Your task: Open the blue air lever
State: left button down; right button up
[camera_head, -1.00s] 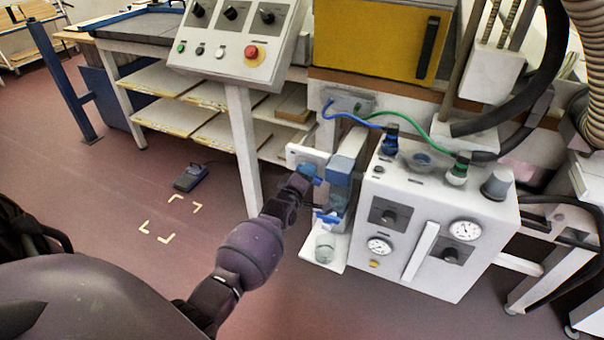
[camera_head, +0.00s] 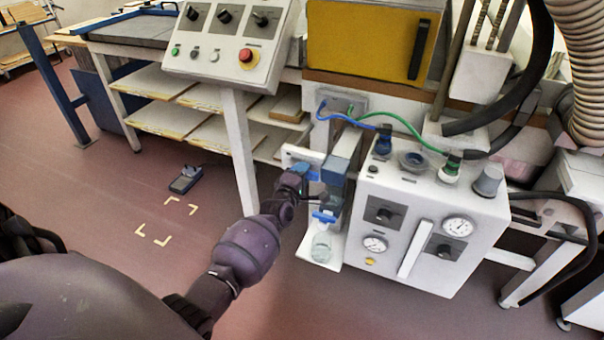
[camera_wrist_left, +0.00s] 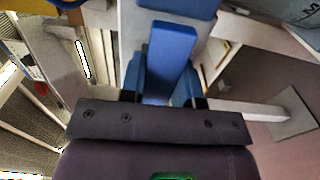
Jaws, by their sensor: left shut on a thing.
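The blue air lever (camera_wrist_left: 171,60) shows in the left wrist view as a flat blue bar running between my fingers. My left gripper (camera_wrist_left: 161,88) has a blue finger on each side of it and is shut on it. In the head view the left gripper (camera_head: 301,177) is at the white plate, just left of a grey-blue air unit (camera_head: 334,171). There the lever is mostly hidden by the gripper. My right gripper is not in view.
A white box with gauges (camera_head: 428,225) stands right of the air unit, with blue and green hoses above. A clear bowl (camera_head: 321,247) hangs below the unit. A control panel (camera_head: 232,45) on a white post is at the upper left. The floor at left is open around a pedal (camera_head: 185,180).

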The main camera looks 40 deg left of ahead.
pick_arm(q)
jog(key=c, duration=0.8)
grip_release()
jog(key=shift+c, duration=0.2)
jog(key=shift+s, duration=0.1)
jog(key=p+v, duration=0.2)
jog(key=v, duration=0.8)
jog(key=shift+s, duration=0.3)
